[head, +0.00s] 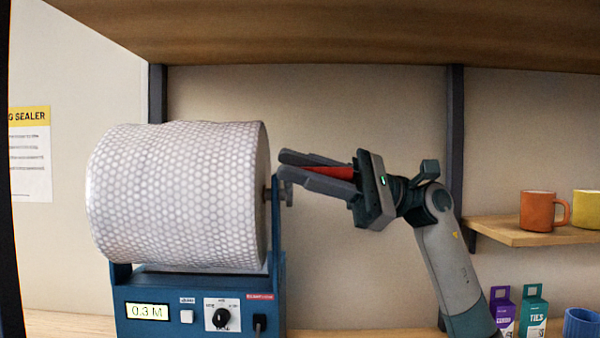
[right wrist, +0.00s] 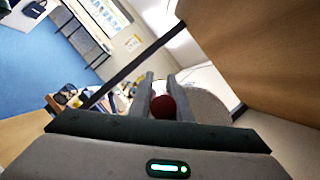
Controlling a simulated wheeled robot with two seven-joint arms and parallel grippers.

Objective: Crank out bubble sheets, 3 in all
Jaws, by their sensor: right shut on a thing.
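A large roll of white bubble wrap (head: 180,195) sits upright on its side in a blue dispenser machine (head: 200,300). The machine's display (head: 147,311) reads 0.3 M. My right gripper (head: 285,165) is at the right of the roll, shut on a red crank handle (head: 332,172), which also shows as a round red end in the right wrist view (right wrist: 163,106). A grey crank arm (head: 283,190) shows at the roll's right side, partly behind the machine's blue upright. My left gripper is not in view. No cut sheet is seen.
A wooden shelf board (head: 330,35) hangs overhead. At right, an orange mug (head: 537,210) and a yellow mug (head: 586,209) stand on a small shelf (head: 525,234). Purple (head: 502,310) and green boxes (head: 533,311) and a blue cup (head: 580,324) stand below.

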